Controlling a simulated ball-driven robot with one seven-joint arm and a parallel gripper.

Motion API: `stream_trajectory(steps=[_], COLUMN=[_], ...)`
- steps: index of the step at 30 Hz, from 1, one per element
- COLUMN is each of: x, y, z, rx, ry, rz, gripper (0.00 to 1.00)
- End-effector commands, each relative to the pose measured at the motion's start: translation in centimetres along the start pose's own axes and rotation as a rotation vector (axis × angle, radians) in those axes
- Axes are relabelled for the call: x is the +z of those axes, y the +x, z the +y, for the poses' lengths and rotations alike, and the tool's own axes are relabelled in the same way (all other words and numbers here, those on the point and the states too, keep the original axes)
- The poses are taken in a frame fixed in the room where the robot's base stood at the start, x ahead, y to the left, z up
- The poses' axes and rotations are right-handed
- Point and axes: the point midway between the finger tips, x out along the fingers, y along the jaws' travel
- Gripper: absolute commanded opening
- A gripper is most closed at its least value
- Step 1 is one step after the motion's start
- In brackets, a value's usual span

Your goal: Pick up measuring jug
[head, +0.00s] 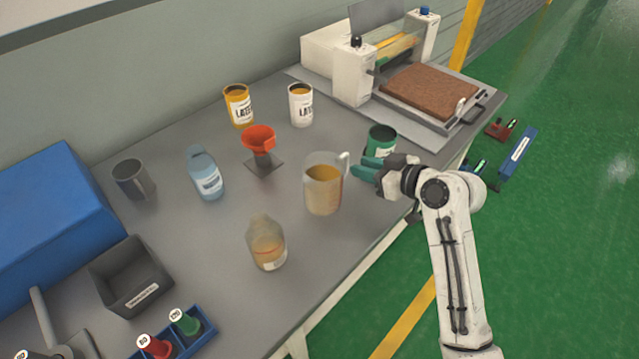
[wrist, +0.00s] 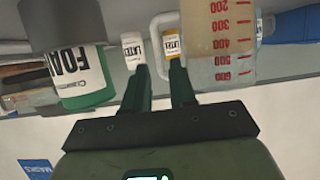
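The measuring jug (head: 322,188) is clear, holds amber liquid, and stands upright on the grey table, its handle facing my gripper. In the wrist view the jug (wrist: 220,40) appears at the upper right with red graduation marks, its pale loop handle (wrist: 156,45) beside the fingertips. My gripper (head: 358,168) has green fingers that reach toward the handle from the right. In the wrist view the fingers (wrist: 158,70) are spread with a gap, and the handle's outer bar lines up with that gap. I cannot tell whether they touch it.
A green can (head: 381,140) stands close behind my gripper; it looms at left in the wrist view (wrist: 90,75). A red funnel on a stand (head: 260,143), a bottle (head: 267,245) and two latex cans (head: 301,105) (head: 239,106) surround the jug.

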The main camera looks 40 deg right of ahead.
Motion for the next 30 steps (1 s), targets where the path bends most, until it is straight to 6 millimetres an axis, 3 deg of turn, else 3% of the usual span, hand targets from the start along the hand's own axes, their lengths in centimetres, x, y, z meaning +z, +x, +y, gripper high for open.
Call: stream_trajectory(steps=[8, 18, 26, 30], x=[-0.1, 0.1, 0.2, 0.2], y=[2.1, 6.3, 6.6, 6.6], z=[0.0, -0.1, -0.1, -0.1], rx=[-0.001, 0.000, 0.001, 0.001], ry=[0.000, 0.000, -0.001, -0.001], rz=[-0.001, -0.003, -0.002, -0.002], gripper=[0.26, 0.26, 0.26, 0.13])
